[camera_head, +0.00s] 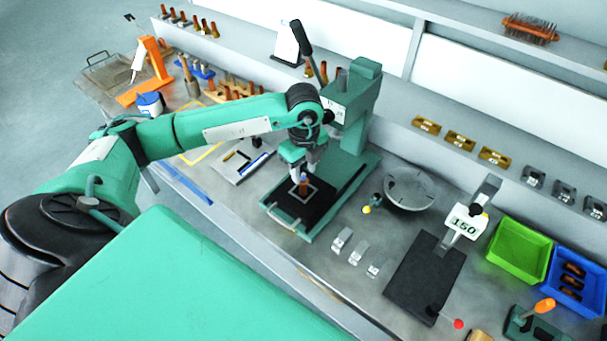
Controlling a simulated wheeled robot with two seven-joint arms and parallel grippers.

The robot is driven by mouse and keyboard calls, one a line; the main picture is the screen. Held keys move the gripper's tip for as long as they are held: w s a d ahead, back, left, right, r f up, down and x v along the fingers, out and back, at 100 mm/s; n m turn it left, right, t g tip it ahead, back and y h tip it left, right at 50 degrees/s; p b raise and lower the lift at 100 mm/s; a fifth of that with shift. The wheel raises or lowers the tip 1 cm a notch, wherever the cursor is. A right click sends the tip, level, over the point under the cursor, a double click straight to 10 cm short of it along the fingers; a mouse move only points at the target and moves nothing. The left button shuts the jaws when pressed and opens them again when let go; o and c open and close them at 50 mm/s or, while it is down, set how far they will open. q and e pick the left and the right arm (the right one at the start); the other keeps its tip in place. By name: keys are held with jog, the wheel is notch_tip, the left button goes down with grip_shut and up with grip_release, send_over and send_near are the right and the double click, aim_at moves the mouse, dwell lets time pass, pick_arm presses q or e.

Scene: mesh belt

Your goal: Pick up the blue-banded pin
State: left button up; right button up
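A brown pin with a blue band (303,184) stands upright inside a pale square outline on the dark plate of a green press (352,160). My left gripper (304,170) points down from above at the pin's top. Its fingers look spread apart, one to each side of the pin's top, and the blue band shows just below them. Whether the fingers touch the pin is too small to tell. My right gripper is out of view.
The press column and lever (302,38) stand close behind my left wrist. To the right are a round grey dish (410,188), small metal blocks (357,250), a dark plate with a "150" display (467,222), a green tray (519,250) and a blue tray (580,282). Wooden racks with pins stand behind.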

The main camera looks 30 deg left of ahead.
pick_arm(q)
jog(key=shift+f, duration=0.95)
jog(key=shift+c, duration=0.4)
grip_shut()
